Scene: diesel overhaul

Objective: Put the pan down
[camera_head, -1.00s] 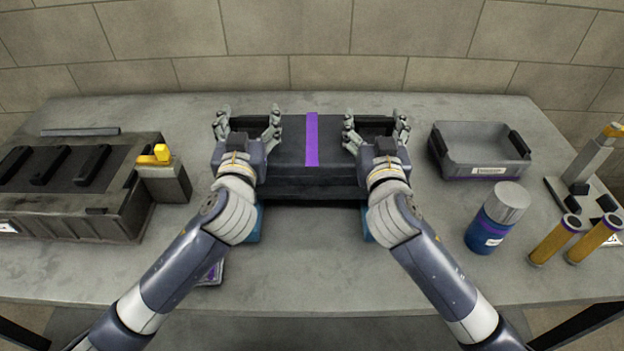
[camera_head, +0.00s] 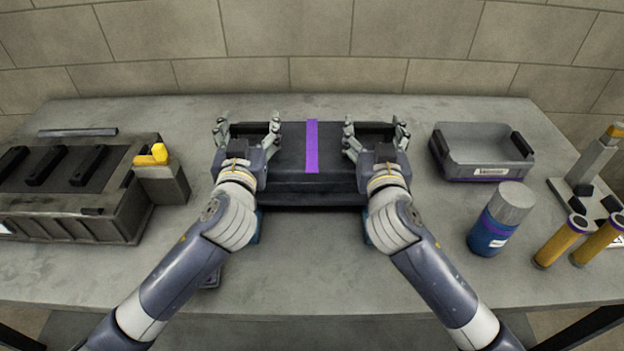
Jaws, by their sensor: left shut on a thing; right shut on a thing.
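The pan, a dark grey box-like piece with a purple stripe across its middle (camera_head: 290,160), is in the centre of the head view between my two grippers. My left gripper (camera_head: 248,130) is shut on its left end. My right gripper (camera_head: 375,132) is shut on its right end. The pan looks level. Bits of blue show below each wrist; what they belong to is mostly hidden. I cannot tell whether the pan's underside touches anything.
A dark engine block (camera_head: 80,220) with a yellow-topped grey post (camera_head: 160,180) stands left. On the right are a grey tray (camera_head: 483,160), a blue canister with a grey lid (camera_head: 500,222), yellow tubes (camera_head: 560,242) and a grey stand (camera_head: 592,165).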

